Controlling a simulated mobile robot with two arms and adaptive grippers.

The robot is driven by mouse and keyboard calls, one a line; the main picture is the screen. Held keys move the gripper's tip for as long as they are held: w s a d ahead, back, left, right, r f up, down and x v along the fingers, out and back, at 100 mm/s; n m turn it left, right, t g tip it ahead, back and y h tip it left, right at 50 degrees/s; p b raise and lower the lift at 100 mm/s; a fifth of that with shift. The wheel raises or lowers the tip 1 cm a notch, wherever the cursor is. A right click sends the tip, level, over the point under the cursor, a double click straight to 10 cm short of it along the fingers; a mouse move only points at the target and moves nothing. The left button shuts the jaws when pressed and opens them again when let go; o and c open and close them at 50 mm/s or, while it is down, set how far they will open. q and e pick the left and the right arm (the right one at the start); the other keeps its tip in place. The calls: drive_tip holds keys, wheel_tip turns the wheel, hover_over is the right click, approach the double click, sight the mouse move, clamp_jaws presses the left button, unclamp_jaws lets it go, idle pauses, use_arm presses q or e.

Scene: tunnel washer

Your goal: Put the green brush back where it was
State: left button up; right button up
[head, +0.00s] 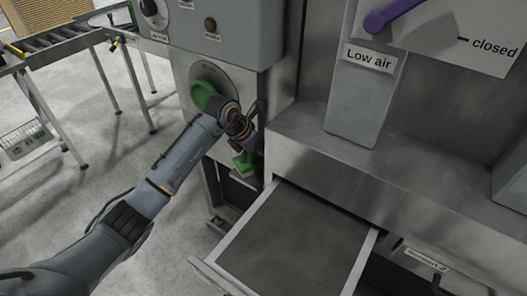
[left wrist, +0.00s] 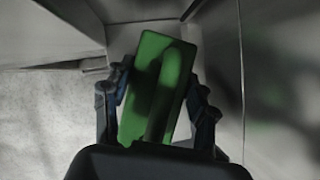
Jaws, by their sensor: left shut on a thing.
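The green brush (left wrist: 158,85) is between the two fingers of my left gripper (left wrist: 158,105) in the left wrist view, tilted slightly. The fingers touch it from both sides and the gripper is shut on it. In the head view the brush (head: 244,163) shows small below the left wrist, in front of the grey machine cabinet and near a dark recess (head: 240,190). My left gripper (head: 247,150) is mostly hidden there by the wrist. Whether the brush touches a surface below is not clear. My right gripper is not in view.
An open drawer (head: 366,262) juts out at the lower middle, close to the brush. A green round knob (head: 205,95) is on the cabinet beside my left wrist. A "Low air" post (head: 362,105) stands at right. A roller conveyor (head: 50,42) is at far left, with open floor before it.

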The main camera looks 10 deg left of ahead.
use_arm(q)
drive_tip(key=o, duration=0.9)
drive_tip(key=shift+f, duration=0.1)
drive_tip(key=shift+o, duration=0.2)
drive_tip(key=shift+r, duration=0.25)
drive_tip(key=shift+s+a+r, duration=0.1)
drive_tip(key=shift+a+r, duration=0.15)
drive_tip(key=b+v, duration=0.2)
drive_tip(key=v, duration=0.4)
drive_tip(key=shift+s+r, duration=0.2)
drive_tip(key=shift+r, duration=0.05)
